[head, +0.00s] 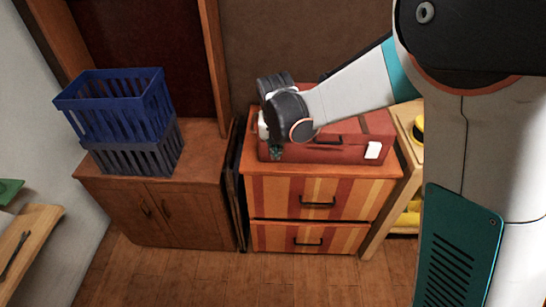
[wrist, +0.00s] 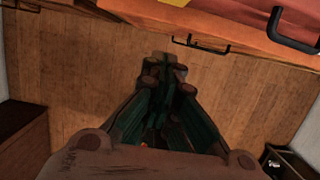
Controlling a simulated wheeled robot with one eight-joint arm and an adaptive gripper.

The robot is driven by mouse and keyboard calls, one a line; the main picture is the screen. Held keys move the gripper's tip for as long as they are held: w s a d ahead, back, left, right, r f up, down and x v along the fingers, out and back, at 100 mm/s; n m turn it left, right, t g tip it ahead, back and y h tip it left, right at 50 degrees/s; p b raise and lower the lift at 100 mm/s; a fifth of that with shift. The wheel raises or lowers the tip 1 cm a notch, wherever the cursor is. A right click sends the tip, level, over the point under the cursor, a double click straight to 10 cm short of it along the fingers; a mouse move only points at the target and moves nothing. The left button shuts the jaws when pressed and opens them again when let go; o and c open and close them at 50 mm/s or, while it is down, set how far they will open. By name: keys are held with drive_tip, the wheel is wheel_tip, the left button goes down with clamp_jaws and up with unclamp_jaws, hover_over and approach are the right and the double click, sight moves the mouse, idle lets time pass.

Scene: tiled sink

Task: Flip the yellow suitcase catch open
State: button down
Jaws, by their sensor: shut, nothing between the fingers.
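The red-brown suitcase (head: 330,152) lies on top of the striped drawer cabinet in the head view. A pale catch (head: 373,150) shows at the right of its front face. My gripper (head: 275,154) is at the suitcase's left front corner, pointing down, and hides that part of the front. In the wrist view my gripper (wrist: 164,68) has its dark green fingers together, with nothing between them. A small yellow patch (wrist: 178,3) shows at the top edge there; I cannot tell if it is the yellow catch. Contact with the suitcase cannot be made out.
The striped drawer cabinet (head: 285,200) has black handles. A wooden cabinet (head: 190,205) at left holds a blue crate (head: 110,105) above a grey crate (head: 137,152). A light wooden shelf with yellow items (head: 418,129) stands at right. The wooden floor (head: 200,280) in front is clear.

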drive_tip(key=w+f+b, duration=0.4)
drive_tip(key=w+f, duration=0.2)
drive_tip(key=f, duration=0.3)
drive_tip(key=shift+w+d+f, duration=0.15)
drive_tip(key=shift+w+f, duration=0.05)
drive_tip(key=shift+f, duration=0.15)
idle(0.3)
